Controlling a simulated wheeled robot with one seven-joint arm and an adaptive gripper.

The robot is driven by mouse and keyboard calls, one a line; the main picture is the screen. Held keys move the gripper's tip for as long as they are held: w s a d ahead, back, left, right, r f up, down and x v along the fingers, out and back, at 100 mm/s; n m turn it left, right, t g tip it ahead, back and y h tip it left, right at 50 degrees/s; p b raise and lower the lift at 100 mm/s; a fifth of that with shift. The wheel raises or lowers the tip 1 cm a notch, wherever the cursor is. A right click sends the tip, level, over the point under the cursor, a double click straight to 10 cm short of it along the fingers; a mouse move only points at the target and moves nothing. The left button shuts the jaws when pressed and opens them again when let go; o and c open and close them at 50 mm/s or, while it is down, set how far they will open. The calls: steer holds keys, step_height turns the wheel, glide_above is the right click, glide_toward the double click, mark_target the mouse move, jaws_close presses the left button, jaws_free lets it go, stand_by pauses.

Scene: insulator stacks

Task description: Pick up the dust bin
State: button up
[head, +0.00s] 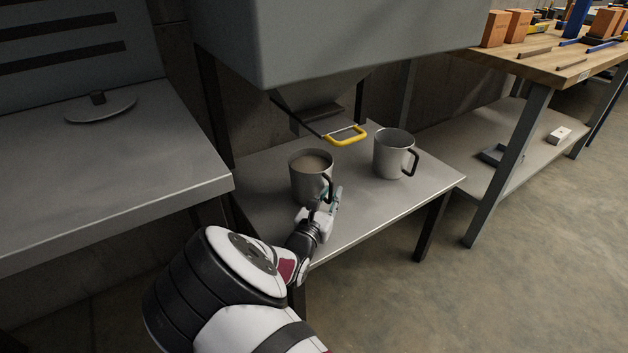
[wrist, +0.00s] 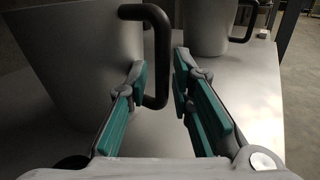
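Two grey metal bins with dark side handles stand upright on a low metal table (head: 265,217). The left bin (head: 308,180), filled near its rim with tan material, is probably the dust bin; it also shows at the left of the wrist view (wrist: 85,60). The right bin (head: 390,155) shows no visible filling; its lower part is at the top of the wrist view (wrist: 208,25). My gripper (head: 328,196) is at the left bin's handle (wrist: 160,60). In the wrist view its teal-padded fingers (wrist: 160,70) are apart, with the handle between their tips; contact cannot be told.
A grey hopper (head: 360,45) hangs low over the table, with a yellow handle (head: 345,136) behind the bins. A grey bench (head: 100,170) stands at left. A wooden workbench (head: 545,62) with bricks stands at right. Open floor lies at the lower right.

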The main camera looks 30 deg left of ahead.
jaws_close()
steer(key=shift+w+r, duration=0.1)
steer(key=shift+r, duration=0.05)
